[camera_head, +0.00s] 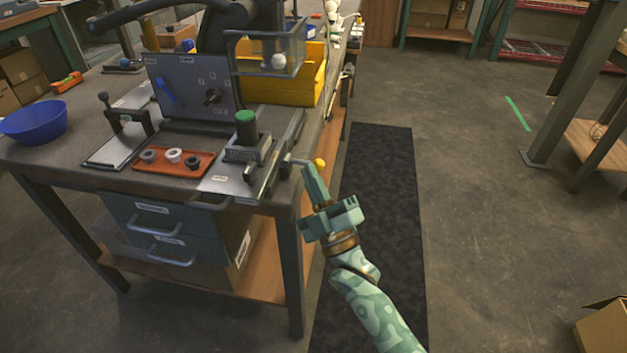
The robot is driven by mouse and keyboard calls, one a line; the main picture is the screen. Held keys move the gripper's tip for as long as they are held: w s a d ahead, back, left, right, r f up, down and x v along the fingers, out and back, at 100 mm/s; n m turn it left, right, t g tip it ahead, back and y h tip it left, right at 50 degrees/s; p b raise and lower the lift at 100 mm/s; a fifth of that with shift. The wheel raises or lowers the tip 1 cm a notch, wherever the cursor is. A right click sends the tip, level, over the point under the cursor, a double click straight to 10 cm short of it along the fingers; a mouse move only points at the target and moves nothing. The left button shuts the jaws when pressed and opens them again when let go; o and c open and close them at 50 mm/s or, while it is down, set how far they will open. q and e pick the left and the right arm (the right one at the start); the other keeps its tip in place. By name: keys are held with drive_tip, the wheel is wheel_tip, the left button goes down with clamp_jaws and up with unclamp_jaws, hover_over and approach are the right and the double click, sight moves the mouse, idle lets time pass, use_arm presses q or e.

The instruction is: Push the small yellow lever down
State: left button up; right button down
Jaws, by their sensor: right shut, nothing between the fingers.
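The small lever's yellow knob (320,162) sits at the end of a thin metal arm that sticks out past the right side of the workbench. The arm joins a grey metal fixture (240,178) at the bench's front right corner. My right gripper (310,168) is shut and empty, with its fingertips pointing up beside the yellow knob, just left of it in the picture. I cannot tell whether they touch. My left gripper is not in view.
The workbench (60,150) carries a red tray (172,160) with several rings, a green-topped cylinder (246,126), a blue bowl (34,122), a blue panel (190,88) and a yellow bin (312,75). A dark mat (378,200) lies on the open floor to the right.

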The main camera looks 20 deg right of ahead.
drive_tip(key=shift+s+f, duration=0.1)
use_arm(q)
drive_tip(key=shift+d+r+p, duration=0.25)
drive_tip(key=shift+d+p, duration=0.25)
use_arm(e)
drive_tip(key=v, duration=1.6)
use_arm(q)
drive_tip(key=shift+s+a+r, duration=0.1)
